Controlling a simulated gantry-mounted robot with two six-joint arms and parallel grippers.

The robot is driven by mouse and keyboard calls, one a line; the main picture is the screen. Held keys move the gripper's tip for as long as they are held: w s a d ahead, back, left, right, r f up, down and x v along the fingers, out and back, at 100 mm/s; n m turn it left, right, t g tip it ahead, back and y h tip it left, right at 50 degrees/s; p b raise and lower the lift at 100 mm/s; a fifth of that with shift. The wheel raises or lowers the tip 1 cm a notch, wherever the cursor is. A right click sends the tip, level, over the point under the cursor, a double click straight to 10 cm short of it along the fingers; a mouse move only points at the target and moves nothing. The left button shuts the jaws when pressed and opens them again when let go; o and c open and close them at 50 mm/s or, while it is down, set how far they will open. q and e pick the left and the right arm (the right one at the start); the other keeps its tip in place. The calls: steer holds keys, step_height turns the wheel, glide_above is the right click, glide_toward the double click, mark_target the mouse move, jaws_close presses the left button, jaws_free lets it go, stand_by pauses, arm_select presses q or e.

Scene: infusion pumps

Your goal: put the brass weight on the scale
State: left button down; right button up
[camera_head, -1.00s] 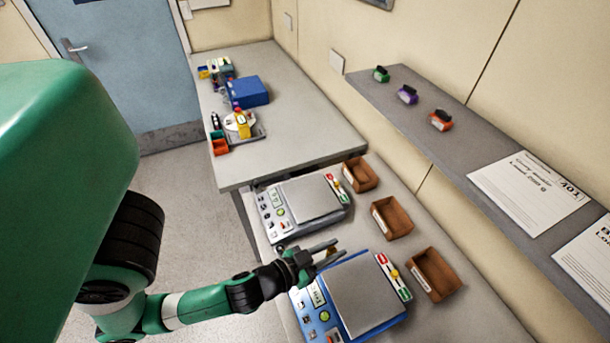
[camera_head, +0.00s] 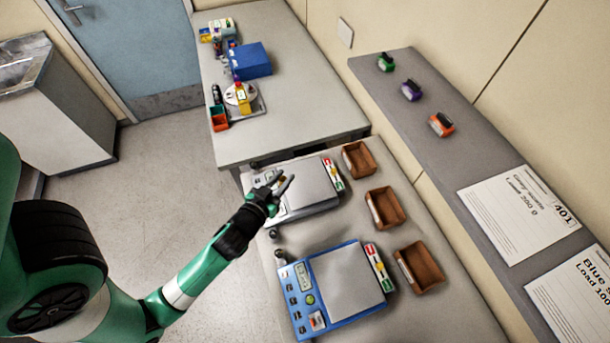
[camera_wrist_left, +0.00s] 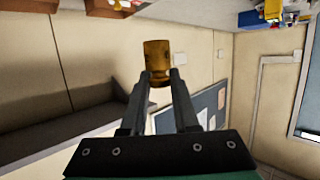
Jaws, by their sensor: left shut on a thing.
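My left gripper (camera_head: 281,184) is shut on the brass weight, which shows as a gold cylinder (camera_wrist_left: 157,60) between the fingertips in the left wrist view. In the head view the weight is a small brownish spot, mostly hidden by the fingers. The gripper appears over the left part of the grey scale (camera_head: 316,188); its height above the scale is hard to tell. The blue scale (camera_head: 348,282) stands nearer, with a bare grey plate. My right gripper is not in view.
Brown open bins (camera_head: 386,207) stand right of the scales. A wall shelf (camera_head: 440,165) holds small coloured clips and printed cards, one reading "Grey scale Load 200 g" (camera_head: 518,214). The far table (camera_head: 300,115) carries a blue box (camera_head: 250,61) and other small items.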

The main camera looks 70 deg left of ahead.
arm_select(q)
steer(key=w+a+f+b, duration=0.1)
steer(key=w+f, duration=0.1)
steer(key=w, duration=0.1)
steer(key=w+a+f+b, duration=0.1)
steer(key=w+a+f, duration=0.1)
steer(key=w+f, duration=0.1)
steer(key=w+a+f+b, duration=0.1)
steer(key=w+a+f, duration=0.1)
steer(key=w+f, duration=0.1)
steer(key=shift+w+a, duration=0.1)
steer(key=shift+a, duration=0.15)
steer(key=f, duration=0.1)
steer(key=f+b, duration=0.1)
steer(key=f, duration=0.1)
steer(key=shift+w+a+f+b, duration=0.1)
steer(key=shift+w+b, duration=0.15)
steer(key=shift+b, duration=0.15)
steer(key=shift+f, duration=0.3)
steer(key=shift+s, duration=0.1)
steer(key=shift+r, duration=0.1)
